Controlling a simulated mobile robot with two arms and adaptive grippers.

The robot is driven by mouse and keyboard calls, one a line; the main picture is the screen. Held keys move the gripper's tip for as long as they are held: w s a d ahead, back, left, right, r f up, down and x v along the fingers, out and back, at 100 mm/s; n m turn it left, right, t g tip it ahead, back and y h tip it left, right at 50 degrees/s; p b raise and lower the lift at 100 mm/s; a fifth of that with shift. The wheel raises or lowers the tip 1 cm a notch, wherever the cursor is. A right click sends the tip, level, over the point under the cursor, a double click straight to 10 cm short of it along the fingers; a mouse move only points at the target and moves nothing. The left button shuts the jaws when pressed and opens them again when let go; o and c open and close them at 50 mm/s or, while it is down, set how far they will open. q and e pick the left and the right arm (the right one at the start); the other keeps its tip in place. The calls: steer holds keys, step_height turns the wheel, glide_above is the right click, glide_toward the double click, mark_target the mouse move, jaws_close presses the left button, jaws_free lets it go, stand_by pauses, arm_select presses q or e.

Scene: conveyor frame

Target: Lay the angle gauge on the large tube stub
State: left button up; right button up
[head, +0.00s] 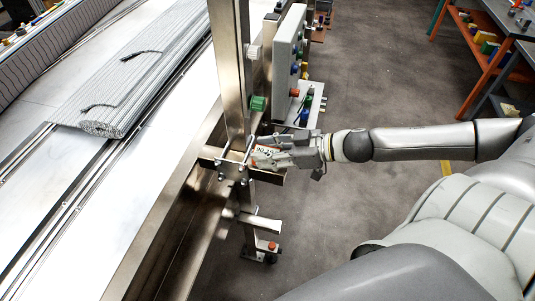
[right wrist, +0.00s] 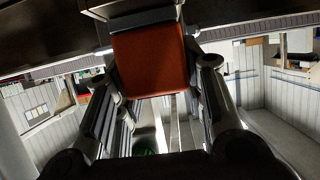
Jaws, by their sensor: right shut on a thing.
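The angle gauge (head: 264,151) is a small block with a pale face and dark digits, seen at the post in the head view. My right gripper (head: 280,152) is shut on it, its arm reaching in from the right. In the right wrist view the gauge shows as an orange-red block (right wrist: 149,62) between the fingers (right wrist: 155,105). The large tube stub (head: 268,176) is a metal piece sticking out to the right of the post, just below the gauge. I cannot tell whether gauge and stub touch. My left gripper is not in view.
The upright metal post (head: 230,75) stands close beside the gripper, with bolts at the clamp (head: 232,170). A control box (head: 288,50) with coloured buttons is just above. A smaller bracket (head: 262,225) sits below. The conveyor (head: 80,190) carries a grey slatted bundle (head: 140,75).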

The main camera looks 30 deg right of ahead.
steer(key=shift+r, duration=0.1)
steer(key=o, duration=1.1)
steer(key=shift+f, duration=0.2)
